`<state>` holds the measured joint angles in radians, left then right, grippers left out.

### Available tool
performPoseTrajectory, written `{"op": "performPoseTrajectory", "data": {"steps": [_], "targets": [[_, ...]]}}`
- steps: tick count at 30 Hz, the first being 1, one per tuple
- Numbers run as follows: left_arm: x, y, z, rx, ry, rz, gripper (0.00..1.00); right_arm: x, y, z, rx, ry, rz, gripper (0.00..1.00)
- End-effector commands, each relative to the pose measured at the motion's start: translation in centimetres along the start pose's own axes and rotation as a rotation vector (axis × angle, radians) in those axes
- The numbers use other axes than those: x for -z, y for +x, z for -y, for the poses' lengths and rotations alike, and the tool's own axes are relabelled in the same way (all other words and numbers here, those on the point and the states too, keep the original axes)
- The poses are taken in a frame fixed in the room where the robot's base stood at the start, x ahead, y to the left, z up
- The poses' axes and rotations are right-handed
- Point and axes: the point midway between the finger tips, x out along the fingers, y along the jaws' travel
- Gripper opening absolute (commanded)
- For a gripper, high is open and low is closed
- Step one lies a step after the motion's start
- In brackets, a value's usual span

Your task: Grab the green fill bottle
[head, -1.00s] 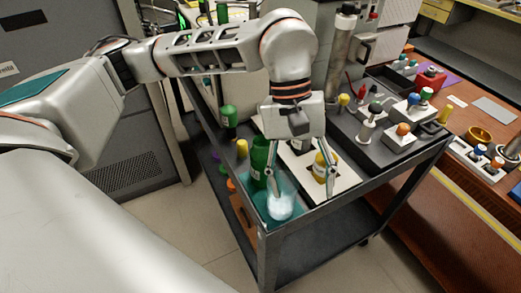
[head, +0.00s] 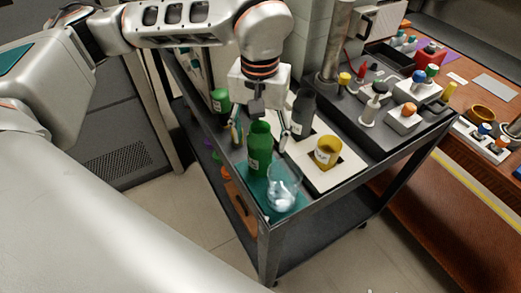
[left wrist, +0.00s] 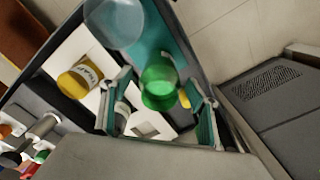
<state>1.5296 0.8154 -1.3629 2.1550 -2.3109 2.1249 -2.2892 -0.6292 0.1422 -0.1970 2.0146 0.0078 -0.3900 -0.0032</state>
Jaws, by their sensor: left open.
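An open-topped green bottle (head: 260,152) with a white label stands upright on the teal mat (head: 294,208) at the cart's near corner. My left gripper (head: 260,138) points down with its fingers spread, one on each side of the bottle's upper part in the head view. In the left wrist view the green bottle (left wrist: 158,84) shows between the two open fingers (left wrist: 157,115), nearer the right finger. I see no clear contact. My right gripper is not in view.
A clear beaker (head: 283,188) stands just in front of the green bottle. A yellow jar (head: 327,152) sits in a white holder to the right, with a dark grey bottle (head: 303,112) behind it. Several small capped items crowd the cart's far right.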

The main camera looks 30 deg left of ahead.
Motion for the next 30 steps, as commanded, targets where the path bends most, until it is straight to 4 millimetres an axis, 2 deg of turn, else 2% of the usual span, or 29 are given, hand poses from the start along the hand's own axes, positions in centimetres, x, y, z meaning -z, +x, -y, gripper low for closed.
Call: {"op": "performPoseTrajectory", "data": {"steps": [3, 6, 14, 18, 20, 30], "targets": [[-0.1, 1.8, 0.0, 0.0, 0.001, 0.004, 0.6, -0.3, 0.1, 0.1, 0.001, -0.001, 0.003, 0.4], [-0.1, 2.4, 0.0, 0.0, 0.0, 0.003, 0.6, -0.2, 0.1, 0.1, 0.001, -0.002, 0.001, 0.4], [0.0, 2.5, 0.0, -0.001, 0.0, 0.0, 0.6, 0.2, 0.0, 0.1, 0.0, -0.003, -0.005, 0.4], [0.0, 2.5, 0.0, -0.001, 0.0, 0.0, 0.24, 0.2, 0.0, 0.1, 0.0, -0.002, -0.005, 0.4], [0.0, 2.5, 0.0, -0.001, 0.0, 0.0, 0.1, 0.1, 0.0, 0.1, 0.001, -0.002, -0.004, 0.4], [0.0, 2.3, -0.1, -0.002, 0.0, -0.001, 0.1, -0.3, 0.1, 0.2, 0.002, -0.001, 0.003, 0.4]]}}
